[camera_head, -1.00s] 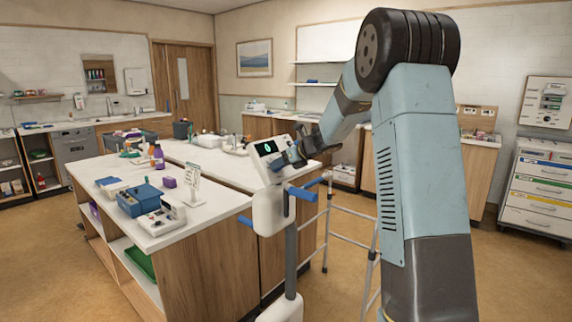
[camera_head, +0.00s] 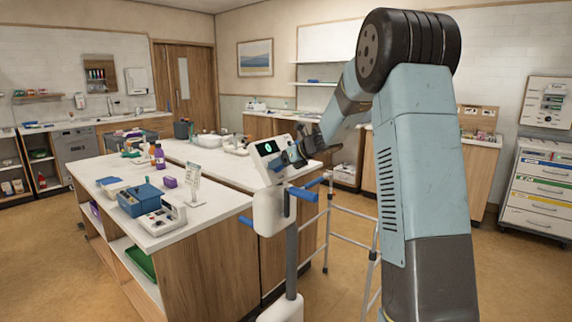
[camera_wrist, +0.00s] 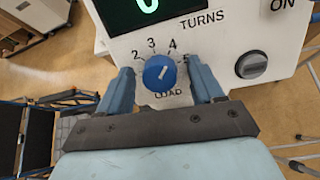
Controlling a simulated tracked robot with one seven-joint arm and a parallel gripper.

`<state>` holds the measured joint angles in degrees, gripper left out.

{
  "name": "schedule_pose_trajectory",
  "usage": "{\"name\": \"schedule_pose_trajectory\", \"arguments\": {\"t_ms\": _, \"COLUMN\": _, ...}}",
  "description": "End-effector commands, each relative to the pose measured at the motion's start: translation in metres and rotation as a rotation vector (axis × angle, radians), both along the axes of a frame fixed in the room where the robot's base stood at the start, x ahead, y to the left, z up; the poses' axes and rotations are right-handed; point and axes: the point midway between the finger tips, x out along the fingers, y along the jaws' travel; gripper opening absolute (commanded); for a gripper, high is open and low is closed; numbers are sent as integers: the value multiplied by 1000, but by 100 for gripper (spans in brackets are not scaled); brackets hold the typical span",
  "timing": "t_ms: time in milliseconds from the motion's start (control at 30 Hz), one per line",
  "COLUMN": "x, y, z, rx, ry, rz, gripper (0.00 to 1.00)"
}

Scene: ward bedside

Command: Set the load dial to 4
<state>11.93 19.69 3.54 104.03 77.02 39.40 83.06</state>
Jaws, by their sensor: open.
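The blue load dial (camera_wrist: 160,73) sits on the white console (camera_wrist: 220,50), above the label LOAD. Its white line points up and slightly right, roughly toward the 4; the exact setting is hard to tell. The numbers 2, 3 and 4 show above it, and a further mark at the right is partly hidden by a finger. My gripper (camera_wrist: 162,80) is open, with one blue finger on each side of the dial. I cannot tell whether either finger touches it. In the head view the console (camera_head: 268,150) stands on a post, with my gripper (camera_head: 294,156) at its face.
A grey knob (camera_wrist: 251,65) marked ON is right of the dial. A dark display (camera_wrist: 150,12) with a green 0 is above. A walking frame (camera_head: 350,215) stands behind the post, and a cluttered island counter (camera_head: 215,213) is to the left.

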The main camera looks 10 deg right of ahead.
Motion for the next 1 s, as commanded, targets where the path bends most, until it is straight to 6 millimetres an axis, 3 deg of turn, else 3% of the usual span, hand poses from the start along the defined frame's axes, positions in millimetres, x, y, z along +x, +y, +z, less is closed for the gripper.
{"name": "schedule_pose_trajectory", "arguments": {"t_ms": 267, "x": -8, "y": -7, "z": 8, "rx": -1, "ry": -3, "rz": -1, "gripper": 66}}
{"name": "schedule_pose_trajectory", "arguments": {"t_ms": 800, "x": -71, "y": -61, "z": 59, "rx": 0, "ry": -1, "rz": -2, "gripper": 66}}
{"name": "schedule_pose_trajectory", "arguments": {"t_ms": 1000, "x": -85, "y": -72, "z": 70, "rx": -1, "ry": -1, "rz": 0, "gripper": 66}}
